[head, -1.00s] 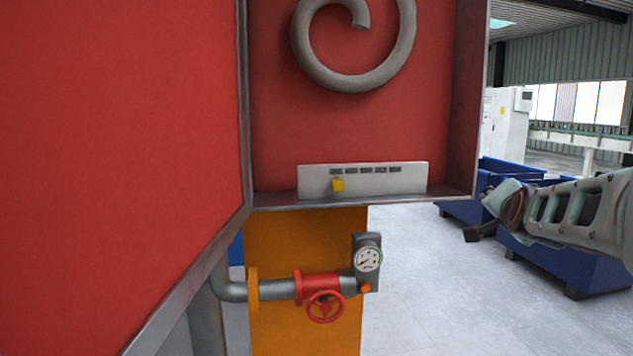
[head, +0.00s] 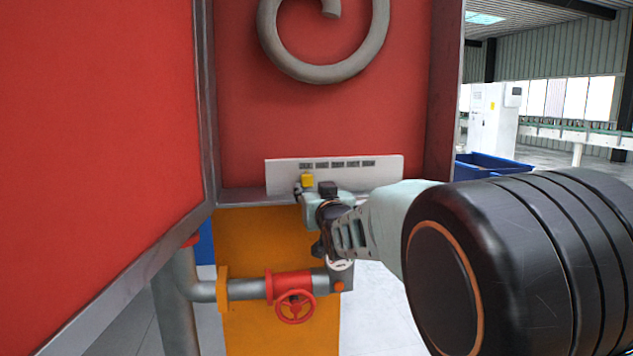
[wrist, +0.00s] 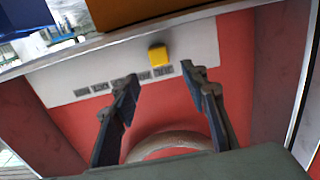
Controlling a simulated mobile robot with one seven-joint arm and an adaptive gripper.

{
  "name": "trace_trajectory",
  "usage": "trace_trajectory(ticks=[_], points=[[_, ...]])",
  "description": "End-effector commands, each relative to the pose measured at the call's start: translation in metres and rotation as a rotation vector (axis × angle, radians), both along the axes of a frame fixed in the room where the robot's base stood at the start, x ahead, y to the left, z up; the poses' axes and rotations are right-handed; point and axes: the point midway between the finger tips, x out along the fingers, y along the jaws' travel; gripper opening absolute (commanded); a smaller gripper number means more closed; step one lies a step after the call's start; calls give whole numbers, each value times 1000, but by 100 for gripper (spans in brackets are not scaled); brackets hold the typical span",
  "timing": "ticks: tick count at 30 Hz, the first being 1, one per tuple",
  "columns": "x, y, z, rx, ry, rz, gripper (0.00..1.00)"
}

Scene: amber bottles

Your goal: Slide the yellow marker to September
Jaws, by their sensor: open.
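The yellow marker (head: 307,180) is a small block on a white panel (head: 390,170) with a row of several dark labels, too small to read. It sits below the leftmost label in the head view. My gripper (head: 313,190) is open in front of the panel, close to the marker. In the wrist view, where the panel appears upside down, the marker (wrist: 158,56) lies between and just beyond the fingertips of my gripper (wrist: 160,76). I see no contact between fingers and marker. My gripper hides part of the panel's lower edge in the head view.
The panel stands on a ledge inside a red cabinet (head: 400,110) with a grey spiral (head: 315,75) above. A large red door (head: 95,150) is at left. Below are an orange column (head: 240,245) and a pipe with a red valve wheel (head: 295,306).

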Motion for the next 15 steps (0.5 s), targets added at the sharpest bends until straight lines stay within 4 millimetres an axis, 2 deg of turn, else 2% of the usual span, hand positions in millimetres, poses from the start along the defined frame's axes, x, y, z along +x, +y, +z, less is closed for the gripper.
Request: trace_trajectory(ticks=[9,15], points=[[48,12,0,-2,3,-3,41],[73,19,0,-1,3,-3,41]])
